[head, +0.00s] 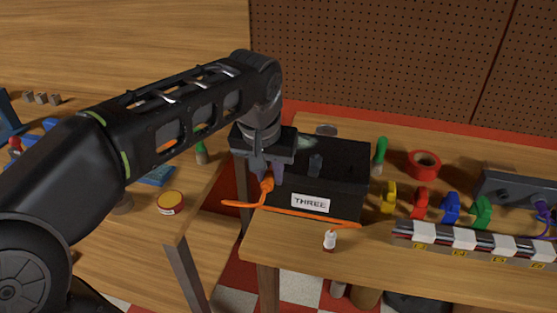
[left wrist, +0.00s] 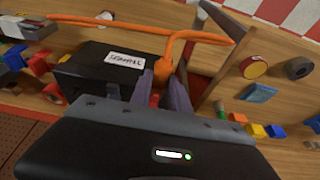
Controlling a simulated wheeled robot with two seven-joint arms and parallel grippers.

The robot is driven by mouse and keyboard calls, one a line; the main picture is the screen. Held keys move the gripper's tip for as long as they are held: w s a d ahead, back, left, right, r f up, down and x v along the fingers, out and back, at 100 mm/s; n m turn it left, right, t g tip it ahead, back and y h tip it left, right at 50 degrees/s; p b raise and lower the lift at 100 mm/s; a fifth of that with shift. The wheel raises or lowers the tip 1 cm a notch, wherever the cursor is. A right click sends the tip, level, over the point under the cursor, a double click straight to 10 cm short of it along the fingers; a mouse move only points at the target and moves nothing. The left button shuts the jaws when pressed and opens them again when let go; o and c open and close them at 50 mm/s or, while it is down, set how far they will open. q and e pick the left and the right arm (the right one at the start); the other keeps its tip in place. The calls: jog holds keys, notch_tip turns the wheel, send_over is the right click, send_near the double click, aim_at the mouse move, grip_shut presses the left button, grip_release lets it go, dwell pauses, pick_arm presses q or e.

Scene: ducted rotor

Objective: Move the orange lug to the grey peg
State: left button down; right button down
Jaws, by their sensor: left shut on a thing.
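The orange lug (head: 267,184) is at the end of an orange cable (head: 310,214), between the fingers of my left gripper (head: 264,176). The gripper is shut on it just left of the black box labelled THREE (head: 345,185), near the table's left edge. In the left wrist view the lug (left wrist: 163,72) shows between the fingertips, with the cable looping beyond. My right gripper is out of view.
Yellow (head: 389,197), red (head: 420,203), blue (head: 451,208) and green (head: 482,212) pieces stand right of the box, behind a labelled strip (head: 475,243). A red tape roll (head: 424,164) lies behind. A gap separates this table from the left one.

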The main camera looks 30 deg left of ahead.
pick_arm(q)
jog(key=shift+p+v, duration=1)
jog(key=shift+v, duration=0.6)
jog(key=shift+r, duration=0.2)
jog(key=shift+w+d+p, duration=0.15)
jog(key=shift+d+p, duration=0.2)
jog(key=shift+d, duration=0.1)
jog(key=y+p, duration=0.2)
jog(key=p, duration=0.1)
send_near(312, 171)
jog(key=s+f, duration=0.2)
jog(key=s, duration=0.1)
jog(key=shift+g, duration=0.4)
jog(key=f+b, duration=0.1)
jog(key=w+f+b, duration=0.2)
jog(key=f, duration=0.1)
jog(key=shift+w+a, duration=0.1)
jog(key=shift+a, duration=0.25)
jog(key=shift+r, duration=0.1)
jog(key=shift+w+a+p, duration=0.15)
jog(key=shift+w+a, duration=0.1)
jog(key=shift+w, duration=0.45)
jog(key=shift+w+a+p, duration=0.15)
jog(key=shift+w+a, duration=0.05)
jog(key=shift+w, duration=0.45)
